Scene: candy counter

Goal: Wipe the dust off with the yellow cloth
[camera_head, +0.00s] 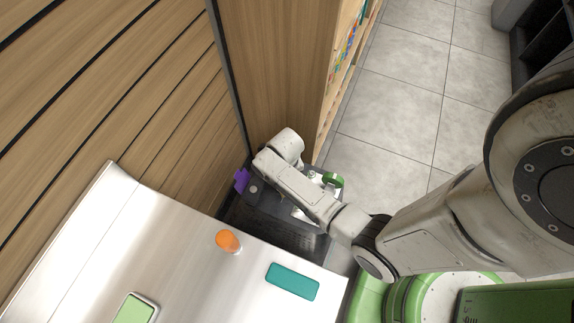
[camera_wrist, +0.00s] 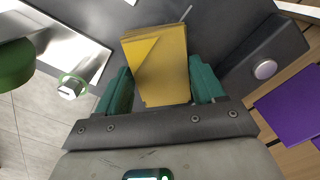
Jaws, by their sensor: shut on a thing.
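The yellow cloth (camera_wrist: 163,72) shows in the wrist view as a folded, upright-looking pad between the two teal fingers of my gripper (camera_wrist: 161,86). My gripper is shut on it, over a dark grey surface (camera_wrist: 218,22). I cannot tell whether the cloth touches that surface. In the head view, my arm reaches to the dark surface beside a wooden panel, and the arm hides the gripper and cloth. I cannot make out any dust in either view.
A purple thing (camera_head: 241,180) and a green round thing (camera_head: 333,180) flank my arm's end. The steel counter (camera_head: 190,215) holds an orange thing (camera_head: 228,240), a teal block (camera_head: 292,281) and a green-topped box (camera_head: 133,310). Tiled floor (camera_head: 395,95) lies right of the panel.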

